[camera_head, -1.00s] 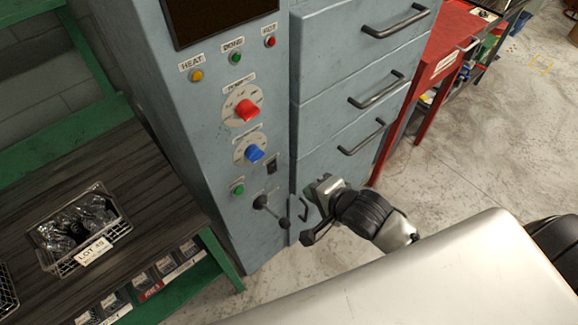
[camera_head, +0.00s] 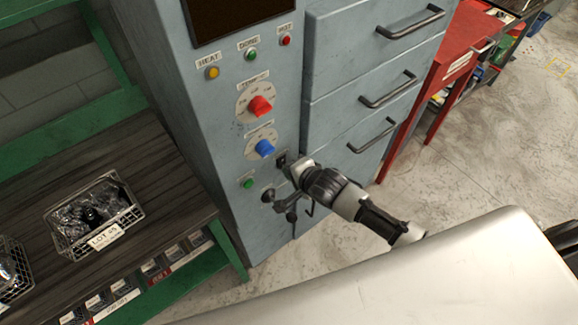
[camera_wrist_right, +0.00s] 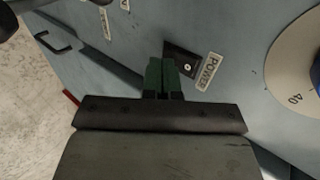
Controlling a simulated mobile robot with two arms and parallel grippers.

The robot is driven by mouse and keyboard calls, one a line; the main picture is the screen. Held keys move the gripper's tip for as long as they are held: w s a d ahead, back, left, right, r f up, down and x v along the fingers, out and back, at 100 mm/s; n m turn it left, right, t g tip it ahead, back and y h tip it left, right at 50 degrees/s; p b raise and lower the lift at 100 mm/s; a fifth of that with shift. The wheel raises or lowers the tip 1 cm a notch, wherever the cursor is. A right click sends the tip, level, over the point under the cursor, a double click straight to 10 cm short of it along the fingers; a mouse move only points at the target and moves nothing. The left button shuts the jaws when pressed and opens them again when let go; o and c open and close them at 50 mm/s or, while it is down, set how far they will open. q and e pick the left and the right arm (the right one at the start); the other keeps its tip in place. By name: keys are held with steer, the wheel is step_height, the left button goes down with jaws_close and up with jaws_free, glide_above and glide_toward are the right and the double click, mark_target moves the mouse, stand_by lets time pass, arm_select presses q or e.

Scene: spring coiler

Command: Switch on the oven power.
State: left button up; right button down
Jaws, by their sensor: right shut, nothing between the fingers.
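The grey-blue oven cabinet (camera_head: 225,130) fills the middle of the head view. Its small black power switch (camera_head: 281,160) sits right of the blue knob, partly near my gripper. In the wrist view the black switch plate (camera_wrist_right: 190,60) is beside a "POWER" label (camera_wrist_right: 209,72). My right gripper (camera_head: 288,171) is at the panel, just below and right of the switch. In the wrist view its green fingers (camera_wrist_right: 163,68) are shut and empty, overlapping the plate's near left part. I cannot tell whether they touch it. My left gripper is not in view.
A red knob (camera_head: 260,106) and a blue knob (camera_head: 264,148) stick out of the panel. A lever (camera_head: 268,195) lies below the switch. Drawers with bar handles (camera_head: 389,90) are to the right. A shelf with a wire basket (camera_head: 60,243) is left.

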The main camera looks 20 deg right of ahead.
steer(key=shift+w+a, duration=0.15)
steer(key=shift+w, duration=0.3)
steer(key=shift+f, duration=0.1)
steer(key=shift+w, duration=0.1)
steer(key=shift+a, duration=0.1)
steer(key=shift+r+p, duration=0.8)
steer(key=shift+r, duration=0.1)
